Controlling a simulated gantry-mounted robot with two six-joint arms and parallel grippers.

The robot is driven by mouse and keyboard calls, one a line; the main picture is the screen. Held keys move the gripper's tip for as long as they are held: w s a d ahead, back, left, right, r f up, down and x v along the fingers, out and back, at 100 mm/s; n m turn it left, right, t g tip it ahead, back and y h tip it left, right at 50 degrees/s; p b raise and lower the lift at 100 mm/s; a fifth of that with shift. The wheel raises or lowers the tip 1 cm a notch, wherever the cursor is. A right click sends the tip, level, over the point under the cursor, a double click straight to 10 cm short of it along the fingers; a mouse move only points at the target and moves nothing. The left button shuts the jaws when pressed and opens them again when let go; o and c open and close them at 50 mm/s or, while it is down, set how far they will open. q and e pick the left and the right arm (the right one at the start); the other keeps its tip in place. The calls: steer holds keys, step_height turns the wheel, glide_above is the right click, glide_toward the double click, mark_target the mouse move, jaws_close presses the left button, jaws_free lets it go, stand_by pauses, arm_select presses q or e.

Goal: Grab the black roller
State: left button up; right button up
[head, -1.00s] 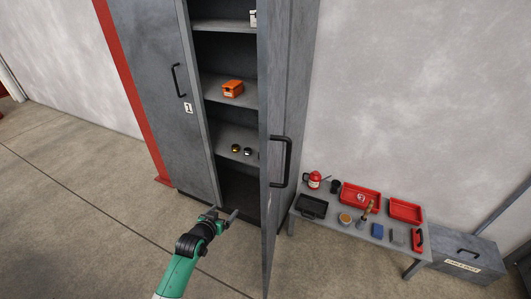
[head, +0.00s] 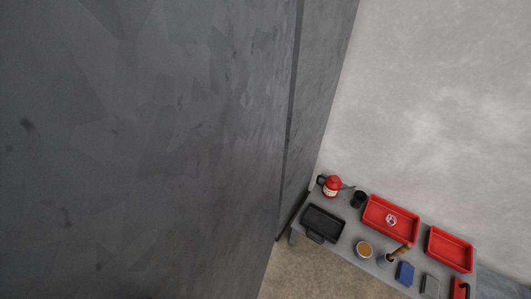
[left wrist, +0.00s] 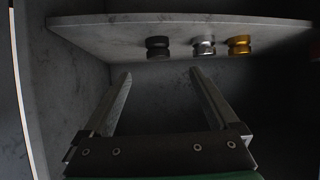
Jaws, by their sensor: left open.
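The black roller (left wrist: 158,47) is a small dark spool shape at the edge of a grey cabinet shelf (left wrist: 110,32) in the left wrist view. My left gripper (left wrist: 160,73) is open and empty. Its two fingers point toward the shelf, and the black roller lies beyond the fingertips, roughly in line with the gap between them. A silver roller (left wrist: 203,46) and a gold roller (left wrist: 239,45) sit in a row to the right of the black one. The head view shows neither the rollers nor a gripper.
The grey cabinet door (head: 140,140) fills the left of the head view and hides the cabinet inside. A bench (head: 335,248) at lower right holds red trays (head: 390,238), a black tray (head: 323,222) and small items. A cabinet wall (left wrist: 50,110) stands left of my gripper.

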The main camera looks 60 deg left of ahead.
arm_select(q)
steer(key=b+x, duration=0.5)
steer(key=x, duration=0.1)
steer(key=shift+w+f, duration=0.1)
steer(key=shift+w+a, duration=0.15)
steer(key=b+x, duration=0.4)
steer(key=b, duration=0.1)
steer(key=shift+w+f, duration=0.2)
steer(key=shift+w, duration=0.1)
steer(key=shift+w+a, duration=0.2)
steer(key=shift+r, duration=0.1)
jaws_close()
